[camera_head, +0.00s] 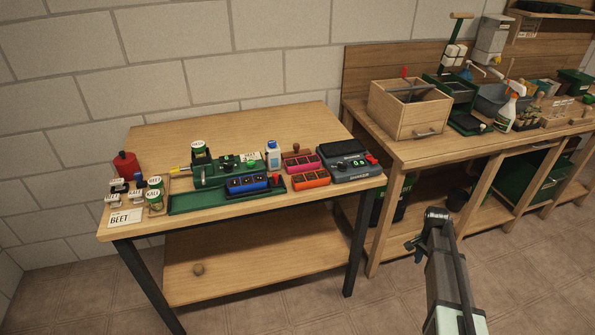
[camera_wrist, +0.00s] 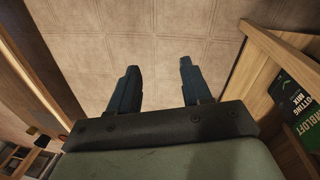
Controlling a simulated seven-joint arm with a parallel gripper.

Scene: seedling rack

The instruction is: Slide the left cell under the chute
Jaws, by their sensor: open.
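A blue cell strip (camera_head: 247,184) with a few dark-filled cells sits at the front of a green seeding device on the wooden table. Its left cell (camera_head: 234,183) lies right of and in front of the upright green part with a white label (camera_head: 200,154), which seems to be the chute. The gap between them is too small to judge. My gripper (camera_wrist: 158,68) is open and empty in the wrist view, pointing at the floor. In the head view my gripper (camera_head: 411,244) is right of the table, well away from the strip.
A green tray (camera_head: 185,202) spans the table front. Pink (camera_head: 301,163) and orange (camera_head: 311,178) cell packs, a scale (camera_head: 347,162) and a white-blue bottle (camera_head: 273,153) stand right. Labelled tins and a BEET card (camera_head: 124,218) stand left. A second bench (camera_head: 400,151) is right.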

